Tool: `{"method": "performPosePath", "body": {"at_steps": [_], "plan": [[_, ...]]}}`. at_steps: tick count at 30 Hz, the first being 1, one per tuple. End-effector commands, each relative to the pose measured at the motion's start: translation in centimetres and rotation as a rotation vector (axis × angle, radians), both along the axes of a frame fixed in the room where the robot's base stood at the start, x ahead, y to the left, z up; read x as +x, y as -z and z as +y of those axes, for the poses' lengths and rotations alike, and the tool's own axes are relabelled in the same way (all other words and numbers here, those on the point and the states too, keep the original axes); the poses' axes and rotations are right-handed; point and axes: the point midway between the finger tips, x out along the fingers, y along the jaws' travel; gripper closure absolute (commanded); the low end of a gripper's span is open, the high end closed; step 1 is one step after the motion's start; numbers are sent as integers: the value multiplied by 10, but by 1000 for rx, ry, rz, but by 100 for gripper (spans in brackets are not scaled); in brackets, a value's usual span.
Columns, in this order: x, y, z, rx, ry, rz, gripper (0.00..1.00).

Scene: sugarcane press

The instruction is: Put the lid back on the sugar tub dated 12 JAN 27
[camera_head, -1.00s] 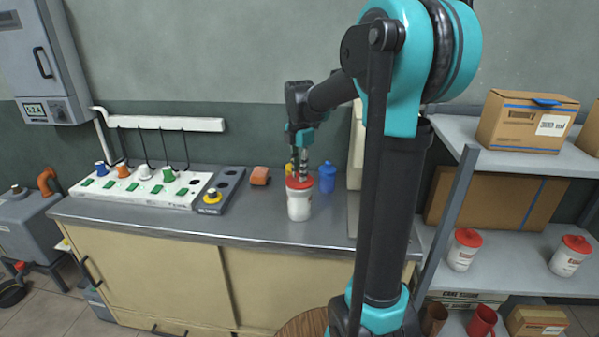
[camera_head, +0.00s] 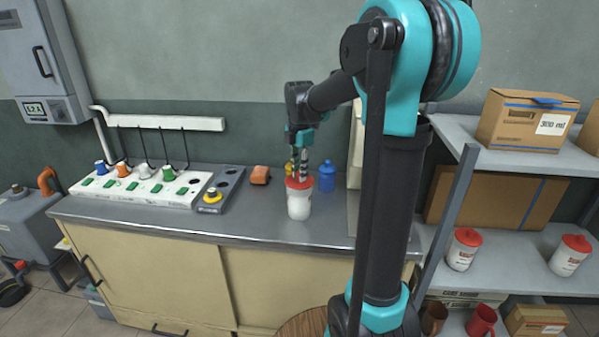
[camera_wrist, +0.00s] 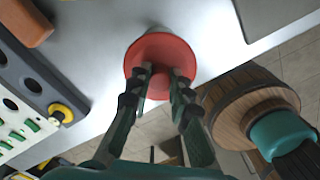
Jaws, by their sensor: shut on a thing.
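A white tub (camera_head: 299,206) stands upright on the metal counter. A red lid (camera_head: 299,183) is at its top; in the wrist view the lid (camera_wrist: 160,58) is a round red disc with a knob. My gripper (camera_head: 299,166) is above the tub, its fingers shut on the lid's knob; the fingers also show in the wrist view (camera_wrist: 159,76). I cannot tell whether the lid is fully seated on the rim. No date is readable on this tub. Two more white tubs with red lids (camera_head: 464,250) (camera_head: 570,256) stand on the right shelf.
A blue bottle (camera_head: 327,177) stands close right of the tub, behind it. The counter's front is clear.

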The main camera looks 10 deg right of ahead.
Motion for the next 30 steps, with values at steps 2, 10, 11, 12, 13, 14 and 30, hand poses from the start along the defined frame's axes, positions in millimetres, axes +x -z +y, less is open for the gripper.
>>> {"method": "performPosePath", "body": {"at_steps": [2,10,11,12,13,14,30], "plan": [[0,0,0,0,0,0,100],[0,0,0,0,0,0,66],[0,0,0,0,0,0,62],[0,0,0,0,0,0,57],[0,0,0,0,0,0,57],[0,0,0,0,0,0,57],[0,0,0,0,0,0,36]]}}
